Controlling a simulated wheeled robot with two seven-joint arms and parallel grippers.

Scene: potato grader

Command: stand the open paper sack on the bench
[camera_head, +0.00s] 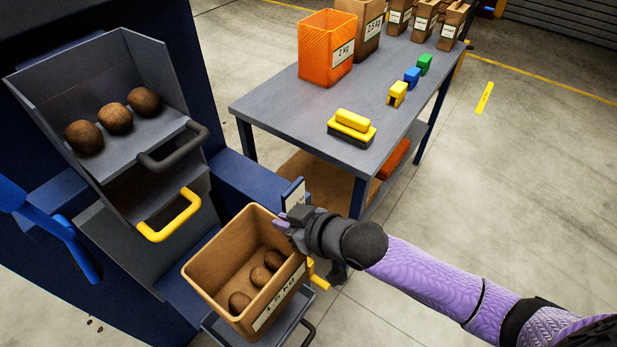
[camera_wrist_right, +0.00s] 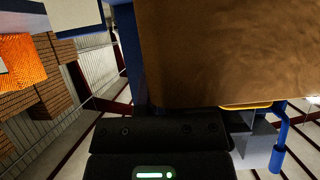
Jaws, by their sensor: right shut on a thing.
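The open brown paper sack (camera_head: 205,285) with a 1.5 kg label stands upright below the grey chute, with several potatoes (camera_head: 260,276) inside. My right gripper (camera_head: 284,224) is at the sack's right upper corner, shut on its rim. In the right wrist view the sack's brown wall (camera_wrist_right: 230,50) fills the upper right; the fingertips are hidden there. The grey bench (camera_head: 270,112) stands behind and to the right of the sack, apart from it. My left gripper is out of view.
On the bench are an orange 2 kg container (camera_head: 318,60), a brown sack (camera_head: 362,25), a yellow brush (camera_head: 351,127) and coloured clips (camera_head: 397,94). More sacks stand at its far end. The chute (camera_head: 60,95) holds potatoes and has a yellow handle (camera_head: 170,220). The bench's near-left top is clear.

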